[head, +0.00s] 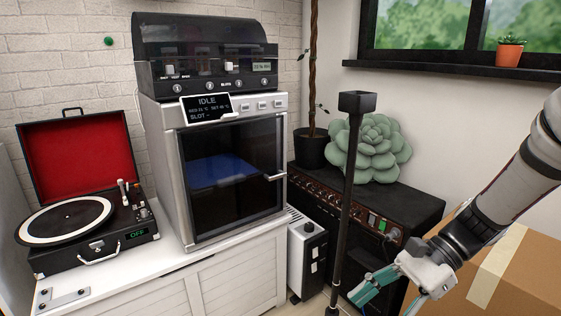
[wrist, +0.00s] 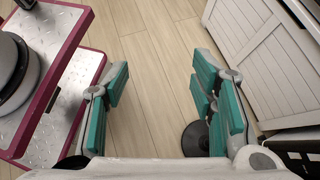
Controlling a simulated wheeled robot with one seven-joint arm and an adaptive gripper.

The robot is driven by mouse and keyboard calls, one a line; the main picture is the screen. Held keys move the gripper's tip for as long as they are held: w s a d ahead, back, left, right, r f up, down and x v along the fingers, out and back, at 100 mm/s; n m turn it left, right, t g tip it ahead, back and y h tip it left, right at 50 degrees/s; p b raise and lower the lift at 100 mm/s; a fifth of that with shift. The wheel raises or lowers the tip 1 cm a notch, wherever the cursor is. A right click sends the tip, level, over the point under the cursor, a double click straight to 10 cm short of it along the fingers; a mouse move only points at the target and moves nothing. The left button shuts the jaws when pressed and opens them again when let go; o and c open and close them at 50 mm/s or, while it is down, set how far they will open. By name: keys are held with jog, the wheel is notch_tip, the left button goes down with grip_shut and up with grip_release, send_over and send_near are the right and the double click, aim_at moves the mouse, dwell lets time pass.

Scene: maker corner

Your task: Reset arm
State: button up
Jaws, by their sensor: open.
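My gripper (head: 378,287) is at the lower right of the head view, in front of the black amplifier cabinet and beside a cardboard box. In the wrist view my gripper (wrist: 155,95) points down toward the wooden floor. Its two teal-padded fingers stand well apart. Nothing is between them but bare floor below. My arm comes in from the right edge of the head view.
A black lamp stand (head: 345,190) rises just left of my gripper. The cardboard box (head: 535,262) is close at right. A white cabinet (head: 225,275) bears a turntable (head: 85,225) and an oven-like machine (head: 232,170). Bare floor (wrist: 150,60) shows in the wrist view.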

jog(key=s+d+r+n+t+h, duration=0.1)
jog(key=s+r+n+t+h, duration=0.1)
jog(key=s+r+n+h, duration=0.65)
jog(key=s+d+r+n+t+h, duration=0.15)
jog(key=s+n, duration=0.45)
jog(key=s, duration=0.7)
notch_tip(320, 180, up, 39)
jog(key=t+p, duration=0.3)
jog(key=p, duration=3.4)
jog(key=shift+d, duration=0.25)
